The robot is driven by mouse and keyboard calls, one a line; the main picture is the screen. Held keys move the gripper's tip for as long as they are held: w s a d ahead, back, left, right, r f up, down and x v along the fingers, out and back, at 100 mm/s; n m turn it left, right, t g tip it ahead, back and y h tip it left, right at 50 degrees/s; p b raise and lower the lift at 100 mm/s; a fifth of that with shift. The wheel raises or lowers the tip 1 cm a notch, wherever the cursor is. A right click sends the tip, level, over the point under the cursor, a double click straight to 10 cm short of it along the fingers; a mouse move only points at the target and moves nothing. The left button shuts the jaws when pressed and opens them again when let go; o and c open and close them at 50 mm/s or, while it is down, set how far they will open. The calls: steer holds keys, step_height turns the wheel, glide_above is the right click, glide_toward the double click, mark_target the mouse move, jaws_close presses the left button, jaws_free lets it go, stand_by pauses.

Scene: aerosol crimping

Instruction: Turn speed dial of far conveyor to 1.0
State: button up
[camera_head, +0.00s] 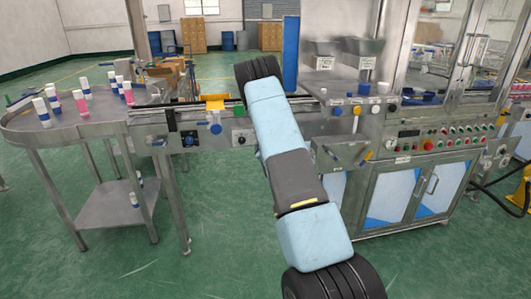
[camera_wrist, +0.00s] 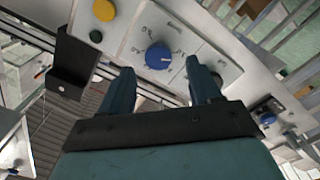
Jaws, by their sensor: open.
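In the wrist view, a round blue dial (camera_wrist: 158,55) with a pale pointer line sits on a light metal panel (camera_wrist: 133,32), with small markings around it. The markings are too small to read. My gripper (camera_wrist: 160,78) is open and empty. The dial appears between and just beyond its two dark teal fingertips, and I see no contact. I cannot tell for certain which conveyor this dial belongs to. In the head view, my arm covers the middle, and my gripper cannot be made out there.
A yellow button (camera_wrist: 104,10) is on the panel left of the dial. Another blue knob (camera_wrist: 267,118) is at the right. In the head view, a conveyor with a blue knob (camera_head: 190,140) adjoins a round table (camera_head: 75,133) holding bottles. A machine cabinet (camera_head: 415,190) stands right.

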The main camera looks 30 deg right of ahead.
steer(key=v, duration=1)
